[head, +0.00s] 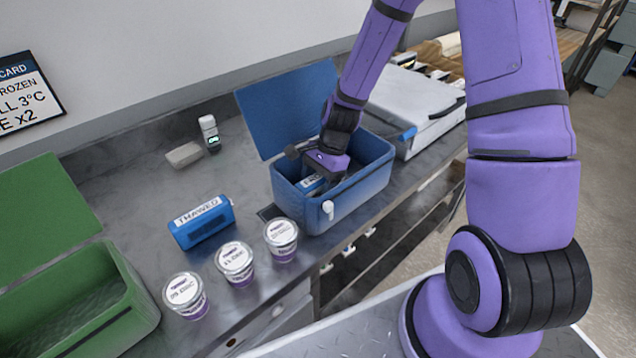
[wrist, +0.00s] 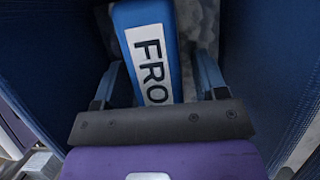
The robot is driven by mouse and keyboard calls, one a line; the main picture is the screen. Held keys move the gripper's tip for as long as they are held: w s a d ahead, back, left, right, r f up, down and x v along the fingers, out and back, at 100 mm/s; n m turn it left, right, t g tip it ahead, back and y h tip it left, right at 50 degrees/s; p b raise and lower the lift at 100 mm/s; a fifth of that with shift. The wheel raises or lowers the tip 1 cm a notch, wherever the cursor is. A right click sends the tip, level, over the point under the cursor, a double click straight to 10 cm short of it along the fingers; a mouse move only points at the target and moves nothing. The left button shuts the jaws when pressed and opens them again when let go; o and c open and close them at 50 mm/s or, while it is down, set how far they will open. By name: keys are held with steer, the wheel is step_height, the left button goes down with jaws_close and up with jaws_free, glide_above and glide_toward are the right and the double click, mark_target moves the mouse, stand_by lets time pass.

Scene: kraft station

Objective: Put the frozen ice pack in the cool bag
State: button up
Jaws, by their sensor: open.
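The blue cool bag (head: 372,185) stands on the counter with its lid (head: 280,105) raised. The frozen ice pack (head: 311,184) is blue with a white label and is inside the bag; the wrist view shows "FRO" on its label (wrist: 152,62). My gripper (head: 326,165) reaches down into the bag. In the wrist view my gripper (wrist: 158,85) is open, with one finger on each side of the pack's near end. The fingers look apart from the pack. A second blue pack (head: 202,222), labelled "THAWED", lies on the counter left of the bag.
Several white-lidded tubs (head: 235,262) stand along the counter's front. An open green box (head: 105,310) is at the left. A small white device (head: 209,133) and a grey block (head: 184,155) sit behind. A white case (head: 415,105) stands right of the bag.

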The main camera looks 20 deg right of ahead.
steer(key=v, duration=1.2)
steer(key=shift+a+r, duration=0.1)
steer(key=shift+r, duration=0.1)
steer(key=s+d+r+n+t+h, duration=0.1)
steer(key=s+r+n+t+h, duration=0.1)
steer(key=s+r+n, duration=0.5)
steer(key=s+d+r+n+t+h, duration=0.1)
steer(key=s+r+n+t, duration=0.3)
steer(key=s+r, duration=1.1)
steer(key=r+n+h, duration=0.1)
steer(key=n, duration=0.2)
steer(key=shift+s+d+r+t, duration=0.25)
steer(key=shift+d+r+t, duration=0.05)
steer(key=shift+r, duration=0.1)
